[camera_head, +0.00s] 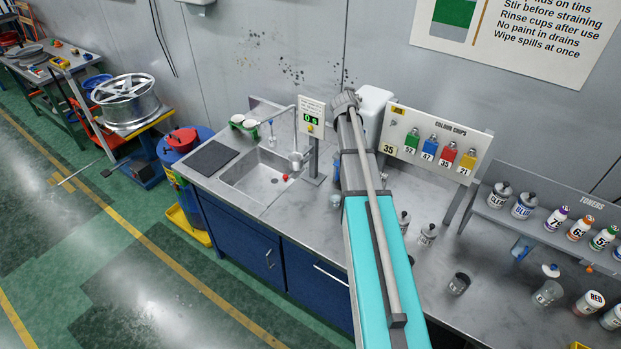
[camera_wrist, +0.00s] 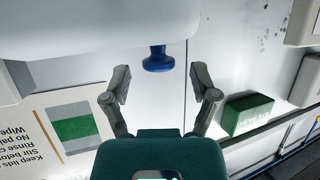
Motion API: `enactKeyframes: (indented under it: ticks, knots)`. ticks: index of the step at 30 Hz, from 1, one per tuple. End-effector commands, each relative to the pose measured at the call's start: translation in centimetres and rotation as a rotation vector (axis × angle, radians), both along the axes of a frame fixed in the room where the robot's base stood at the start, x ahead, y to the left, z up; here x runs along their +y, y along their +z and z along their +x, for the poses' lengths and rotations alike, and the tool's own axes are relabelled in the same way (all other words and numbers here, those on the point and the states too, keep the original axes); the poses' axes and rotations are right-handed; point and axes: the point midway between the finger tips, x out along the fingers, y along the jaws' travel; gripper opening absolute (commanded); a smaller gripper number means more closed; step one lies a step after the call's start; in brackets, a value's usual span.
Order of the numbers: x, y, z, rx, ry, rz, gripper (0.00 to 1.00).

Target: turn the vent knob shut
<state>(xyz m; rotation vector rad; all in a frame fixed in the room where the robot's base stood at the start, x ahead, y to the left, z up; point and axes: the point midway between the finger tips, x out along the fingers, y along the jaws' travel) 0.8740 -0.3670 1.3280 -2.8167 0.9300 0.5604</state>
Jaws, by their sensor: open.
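A blue knob (camera_wrist: 158,60) with a flared stem shows in the wrist view, joined to the edge of a large white rounded body (camera_wrist: 100,25). My gripper (camera_wrist: 159,80) is open, with one finger on each side of the knob's line and nothing between them. The knob lies just beyond the fingertips and looks apart from both. In the head view a white container (camera_head: 374,104) stands by the wall beside the end of my arm. My fingers and the knob are hidden there.
A sign (camera_wrist: 62,125) and a green box (camera_wrist: 247,114) flank my gripper in the wrist view. In the head view, a sink (camera_head: 262,178) lies left of my arm. A colour chip board (camera_head: 436,142) and several toner bottles (camera_head: 579,228) stand to the right.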

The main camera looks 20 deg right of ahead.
Motion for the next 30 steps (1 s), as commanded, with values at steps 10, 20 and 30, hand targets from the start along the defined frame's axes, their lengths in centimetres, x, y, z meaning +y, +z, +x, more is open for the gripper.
enactKeyframes:
  ticks: [10,20,30]
  knots:
    - [-0.20,0.02,-0.14,-0.001,0.087,0.000,0.76]
    - [-0.34,0.01,-0.19,-0.001,0.156,0.000,0.76]
    - [-0.40,0.00,-0.21,0.000,0.223,0.000,0.76]
